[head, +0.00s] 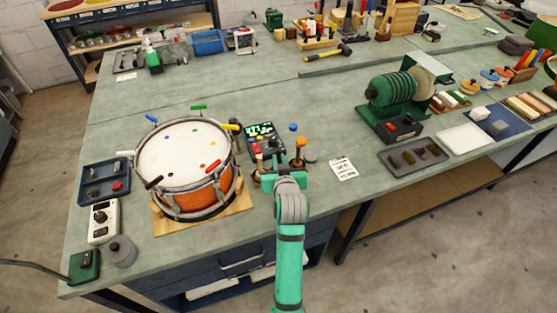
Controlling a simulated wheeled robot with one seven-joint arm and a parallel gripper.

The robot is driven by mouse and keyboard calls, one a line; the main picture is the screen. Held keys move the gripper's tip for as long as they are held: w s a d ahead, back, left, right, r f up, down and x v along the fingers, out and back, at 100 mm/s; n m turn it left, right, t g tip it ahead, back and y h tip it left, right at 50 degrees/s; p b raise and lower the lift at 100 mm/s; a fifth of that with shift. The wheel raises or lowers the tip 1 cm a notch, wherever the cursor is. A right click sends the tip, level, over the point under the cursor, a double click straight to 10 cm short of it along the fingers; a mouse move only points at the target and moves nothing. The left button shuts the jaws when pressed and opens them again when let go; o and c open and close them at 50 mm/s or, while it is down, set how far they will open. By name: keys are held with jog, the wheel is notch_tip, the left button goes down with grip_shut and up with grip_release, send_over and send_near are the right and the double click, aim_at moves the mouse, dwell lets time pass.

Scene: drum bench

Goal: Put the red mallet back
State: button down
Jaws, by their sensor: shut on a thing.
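My gripper (283,167) is at the front edge of the bench, just right of the drum. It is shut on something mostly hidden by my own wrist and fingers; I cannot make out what. A small upright piece with a red top (256,149) stands just left of the fingers. It may be the red mallet, but it is too small to tell. An upright piece with an orange-brown head (300,143) stands close on the right of the fingers. I cannot tell whether either touches them.
The orange drum (207,196) sits on a wooden base at left, with coloured pieces around its rim. A device with a lit screen (259,129) lies behind my gripper. A white card (343,168) lies to the right, before a green machine (393,90).

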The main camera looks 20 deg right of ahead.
jog(key=c, duration=1.8)
grip_release()
jog(key=shift+f, duration=0.1)
jog(key=shift+d, duration=0.25)
jog(key=shift+a, duration=0.15)
jog(key=shift+s+r, duration=0.25)
jog(key=shift+s, duration=0.05)
jog(key=v, duration=1.1)
jog(key=shift+s+r, duration=0.2)
jog(key=shift+a, duration=0.1)
